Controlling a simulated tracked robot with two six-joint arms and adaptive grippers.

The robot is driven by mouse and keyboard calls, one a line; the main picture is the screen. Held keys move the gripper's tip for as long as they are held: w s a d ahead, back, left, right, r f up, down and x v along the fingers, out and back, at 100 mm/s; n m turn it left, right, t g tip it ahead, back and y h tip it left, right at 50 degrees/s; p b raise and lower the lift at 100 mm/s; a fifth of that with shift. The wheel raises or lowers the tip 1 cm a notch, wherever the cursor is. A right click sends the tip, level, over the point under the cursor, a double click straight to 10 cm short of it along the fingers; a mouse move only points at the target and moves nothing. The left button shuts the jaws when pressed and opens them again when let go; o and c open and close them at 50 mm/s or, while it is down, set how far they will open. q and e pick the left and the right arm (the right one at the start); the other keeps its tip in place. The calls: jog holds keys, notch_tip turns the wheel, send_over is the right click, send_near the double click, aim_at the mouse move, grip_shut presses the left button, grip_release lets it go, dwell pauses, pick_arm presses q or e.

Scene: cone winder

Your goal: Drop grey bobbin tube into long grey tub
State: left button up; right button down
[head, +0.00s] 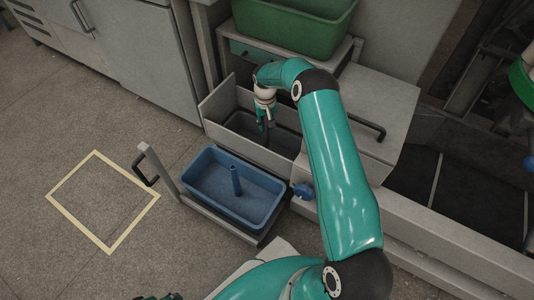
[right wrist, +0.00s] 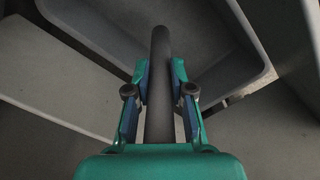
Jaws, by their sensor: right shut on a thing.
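My right gripper (head: 265,119) is shut on a dark grey bobbin tube (right wrist: 159,95). In the right wrist view the tube runs lengthwise between the two blue-padded fingers (right wrist: 159,90) and sticks out past their tips. In the head view the gripper points down over the long grey tub (head: 286,141), which sits in a light-walled bay. The tub also shows at the top of the right wrist view (right wrist: 245,84). The tube's lower end is hard to make out in the head view. A dark piece at the bottom edge may be my left gripper (head: 160,297); its fingers are not clear.
A blue tub (head: 208,201) with an upright blue tube (head: 236,181) stands on a low cart in front of the bay. A green bin (head: 290,37) stands behind. A yellow floor frame (head: 76,220) lies at left on clear floor.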

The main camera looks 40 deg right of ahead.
jog(key=shift+f, duration=0.2)
jog(key=c, duration=0.9)
grip_release()
jog(key=shift+c, duration=0.2)
notch_tip(320, 180, up, 12)
jog(key=shift+f, duration=0.1)
